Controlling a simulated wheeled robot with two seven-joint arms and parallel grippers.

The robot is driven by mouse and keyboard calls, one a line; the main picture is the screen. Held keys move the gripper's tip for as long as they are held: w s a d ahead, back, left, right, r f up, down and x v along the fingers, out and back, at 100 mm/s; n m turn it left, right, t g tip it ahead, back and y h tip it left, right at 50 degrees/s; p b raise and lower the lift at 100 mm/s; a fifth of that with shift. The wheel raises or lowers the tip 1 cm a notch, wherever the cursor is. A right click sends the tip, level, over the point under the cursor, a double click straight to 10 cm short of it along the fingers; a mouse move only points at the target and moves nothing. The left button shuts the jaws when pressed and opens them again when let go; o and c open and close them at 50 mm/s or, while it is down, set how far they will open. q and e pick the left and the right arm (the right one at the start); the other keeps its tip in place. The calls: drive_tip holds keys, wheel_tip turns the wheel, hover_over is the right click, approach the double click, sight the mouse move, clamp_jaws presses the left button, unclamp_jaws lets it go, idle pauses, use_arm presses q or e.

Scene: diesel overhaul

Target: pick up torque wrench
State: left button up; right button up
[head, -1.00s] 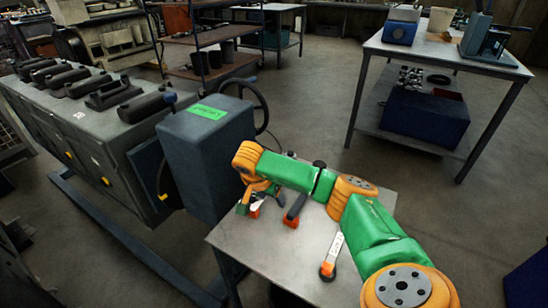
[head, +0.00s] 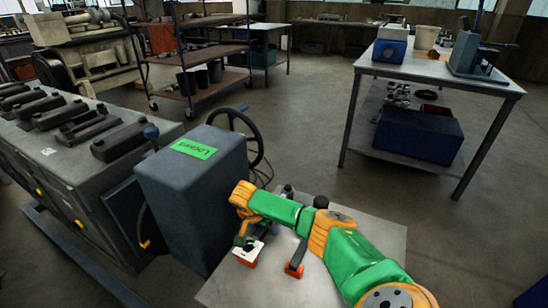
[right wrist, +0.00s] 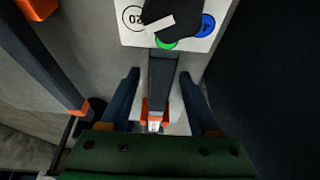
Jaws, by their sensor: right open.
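My right gripper (head: 246,243) is over the left part of a small metal table (head: 225,287), pointing down. In the right wrist view the gripper (right wrist: 158,76) is open, one dark finger on each side of a dark grey bar-shaped tool (right wrist: 163,78) with an orange end. This looks like the torque wrench; neither finger visibly touches it. In the head view an orange end (head: 249,258) shows below the gripper; the rest is mostly hidden. A similar dark tool with an orange end (head: 294,268) lies to its right. My left gripper is not in view.
A white plate (right wrist: 198,38) with round marks lies beyond the fingers in the wrist view. A blue-grey box (head: 190,200) with a green "LOCKED" label and a handwheel (head: 252,130) stand close left of my arm. A workbench (head: 440,75) stands at the back right.

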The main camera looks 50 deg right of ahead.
drive_tip(key=shift+r, duration=0.1)
clamp_jaws()
idle(1.2)
